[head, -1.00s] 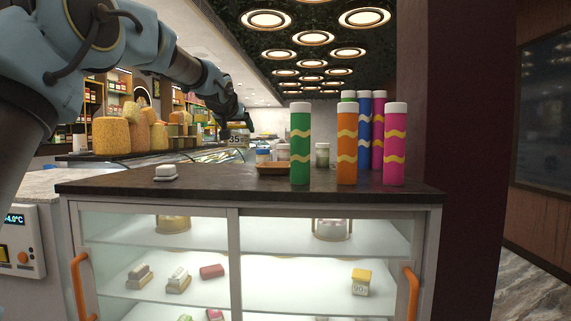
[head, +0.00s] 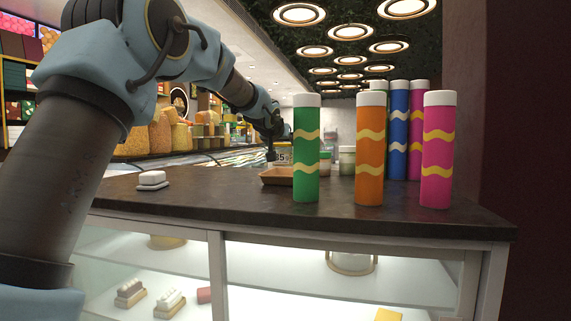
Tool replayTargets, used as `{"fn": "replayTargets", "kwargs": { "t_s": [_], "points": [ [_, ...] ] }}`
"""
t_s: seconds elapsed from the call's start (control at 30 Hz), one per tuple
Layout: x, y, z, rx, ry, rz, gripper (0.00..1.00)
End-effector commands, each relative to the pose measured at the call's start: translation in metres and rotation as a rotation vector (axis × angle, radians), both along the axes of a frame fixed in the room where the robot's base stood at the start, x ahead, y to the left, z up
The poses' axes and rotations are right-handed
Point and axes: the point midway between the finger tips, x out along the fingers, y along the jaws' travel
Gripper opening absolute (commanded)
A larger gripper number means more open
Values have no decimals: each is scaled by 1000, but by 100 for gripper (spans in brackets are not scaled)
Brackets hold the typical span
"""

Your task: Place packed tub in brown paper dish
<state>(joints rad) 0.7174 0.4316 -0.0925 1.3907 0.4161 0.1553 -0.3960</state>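The packed tub (head: 284,156), pale with a dark-figured label, is at my gripper (head: 272,151) at the far end of my outstretched arm. A dark finger shows at the tub's left side; the other finger is hidden. The gripper appears shut on the tub. The brown paper dish (head: 276,178) is a shallow tray on the dark counter top. The tub shows just above the dish's far rim in the picture; whether it is over the dish or behind it I cannot tell. The green tube (head: 306,150) covers the dish's right end.
Orange (head: 370,150), pink (head: 437,150) and blue (head: 398,130) tubes stand to the right on the counter (head: 230,200). Pale jars (head: 347,161) stand behind them. A small white stacked object (head: 153,180) lies at the left. The counter between it and the dish is clear.

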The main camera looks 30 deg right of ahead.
Motion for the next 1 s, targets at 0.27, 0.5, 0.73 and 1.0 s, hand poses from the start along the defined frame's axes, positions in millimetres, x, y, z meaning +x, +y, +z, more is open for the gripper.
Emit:
{"fn": "replayTargets", "kwargs": {
  "t_s": [0.27, 0.5, 0.73, 1.0],
  "points": [
    [-1, -1, -33, 3, 1, -2, 28],
    [0, 0, -50, -1, -1, 0, 28],
    [0, 0, -51, -1, -1, 0, 28],
    [0, 0, -51, -1, -1, 0, 100]
  ]
}}
